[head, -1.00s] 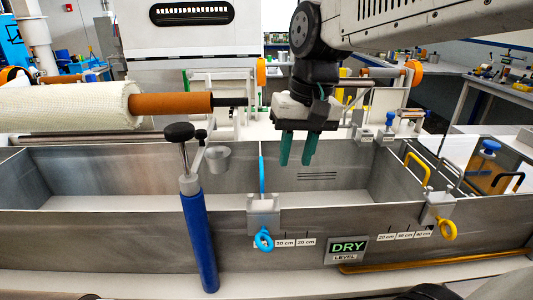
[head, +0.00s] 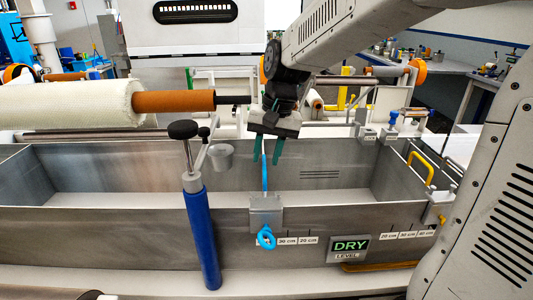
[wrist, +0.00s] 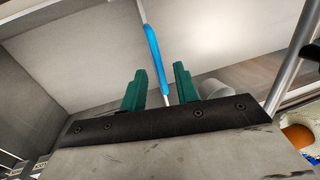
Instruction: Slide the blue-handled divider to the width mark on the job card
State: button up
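The blue-handled divider stands across the grey bath (head: 110,232). Its blue handle (head: 265,178) rises at the front wall, and a grey clamp (head: 265,212) with a blue ring (head: 266,239) hangs outside. In the wrist view the blue handle (wrist: 155,58) appears between and beyond the two fingers (wrist: 160,86). Contact cannot be told. I cannot make out a job card.
A blue post (head: 201,235) with a black knob stands in front of the bath, left of the divider. A yellow-handled divider (head: 421,166) is at the right end. A DRY level sign (head: 349,247) is on the front. A white roll (head: 70,107) lies behind left.

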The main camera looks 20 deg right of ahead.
jog(key=shift+f, duration=0.15)
grip_shut()
jog(key=d, duration=0.1)
jog(key=s+d, duration=0.1)
jog(key=d, duration=0.1)
jog(key=s+d, duration=0.1)
jog(key=shift+d, duration=0.3)
grip_release()
